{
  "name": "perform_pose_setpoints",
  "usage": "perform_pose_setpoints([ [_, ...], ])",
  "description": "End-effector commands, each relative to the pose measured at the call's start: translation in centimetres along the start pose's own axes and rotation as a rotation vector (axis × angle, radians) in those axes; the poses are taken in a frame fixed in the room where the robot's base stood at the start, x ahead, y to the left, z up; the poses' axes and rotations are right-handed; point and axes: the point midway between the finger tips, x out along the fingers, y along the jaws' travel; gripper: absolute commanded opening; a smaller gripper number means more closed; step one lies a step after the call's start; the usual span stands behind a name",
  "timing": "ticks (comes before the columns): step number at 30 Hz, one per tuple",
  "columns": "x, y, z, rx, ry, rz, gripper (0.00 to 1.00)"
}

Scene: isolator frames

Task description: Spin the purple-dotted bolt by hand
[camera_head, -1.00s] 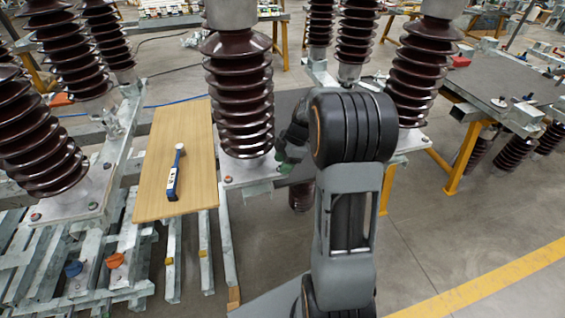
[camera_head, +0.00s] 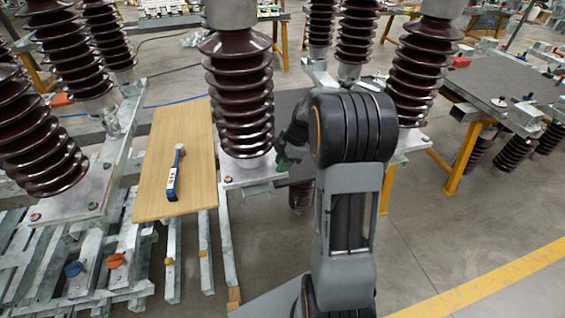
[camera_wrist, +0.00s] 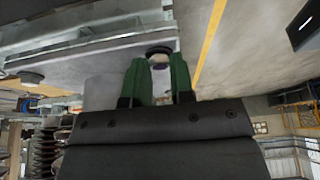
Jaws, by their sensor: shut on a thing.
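My gripper (camera_wrist: 159,60) has two green fingers, one on each side of a bolt (camera_wrist: 160,66) in the wrist view. The fingers are shut on it. The bolt shows a pale part with a dark, purplish tint, below a dark round piece at the plate edge. In the head view my gripper (camera_head: 289,160) is partly hidden behind my own arm, at the right corner of the base plate (camera_head: 245,182) under the middle brown insulator (camera_head: 240,100). The bolt's purple dot cannot be made out clearly, and the bolt is hidden in the head view.
A wooden board (camera_head: 190,130) left of the insulator bears a blue and white tool (camera_head: 175,172). More brown insulators (camera_head: 35,140) stand on metal frames at the left. A grey table (camera_head: 510,80) with yellow legs stands at the right. The floor (camera_head: 430,230) at the lower right is clear.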

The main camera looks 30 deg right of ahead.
Motion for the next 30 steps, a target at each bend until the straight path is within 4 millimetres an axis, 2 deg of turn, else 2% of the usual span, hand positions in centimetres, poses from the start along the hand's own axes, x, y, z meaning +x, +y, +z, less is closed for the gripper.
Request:
perform_pose_setpoints([
  [8,0.21,-0.06,0.10,0.110,0.000,0.051,0.00],
  [30,0.14,-0.57,-0.25,0.744,0.002,0.314,0.00],
])
